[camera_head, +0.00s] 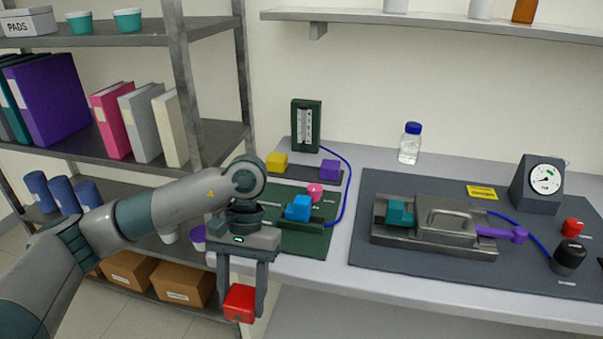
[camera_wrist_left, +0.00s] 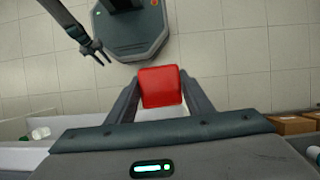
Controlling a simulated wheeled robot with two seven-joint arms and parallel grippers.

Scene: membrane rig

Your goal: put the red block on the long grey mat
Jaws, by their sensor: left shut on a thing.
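The red block (camera_head: 239,303) is between the fingers of my left gripper (camera_head: 240,292), which is shut on it. They hang in front of the bench's front edge, off the bench top. The block also shows between the fingertips in the left wrist view (camera_wrist_left: 161,87), with floor beyond it. The long grey mat (camera_head: 302,175) is a narrow dark strip at the back left of the bench. A yellow block (camera_head: 277,160) sits on its left end and a purple block (camera_head: 329,170) on its right. My right gripper (camera_wrist_left: 95,52) shows small in the left wrist view, its fingers apart and empty.
A green mat (camera_head: 285,240) with a blue block (camera_head: 299,208) and a pink piece (camera_head: 314,193) lies before the grey mat. A blue tube (camera_head: 349,180) curves on its right. A metal shelf (camera_head: 180,80) stands left; the membrane rig (camera_head: 440,225) is right.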

